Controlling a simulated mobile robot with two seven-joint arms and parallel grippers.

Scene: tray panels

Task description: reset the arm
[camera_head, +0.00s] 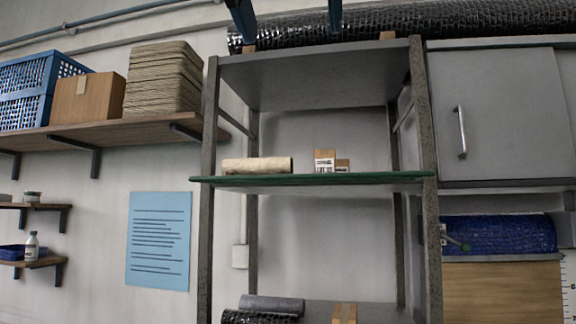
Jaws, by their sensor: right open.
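Two dark blue prongs, seemingly the fingers of my right gripper (289,28), reach down from the top edge, in front of the black wrapped roll. They stand well apart with nothing between them. The rest of this gripper and its arm is out of frame. My left gripper is not in view.
A grey rack (428,200) fills the middle; its green-edged shelf (380,179) bears a tan roll (257,165) and small boxes (325,160). A black wrapped roll (460,19) lies on top. A wall shelf (120,130) is left, a grey cabinet (510,115) right.

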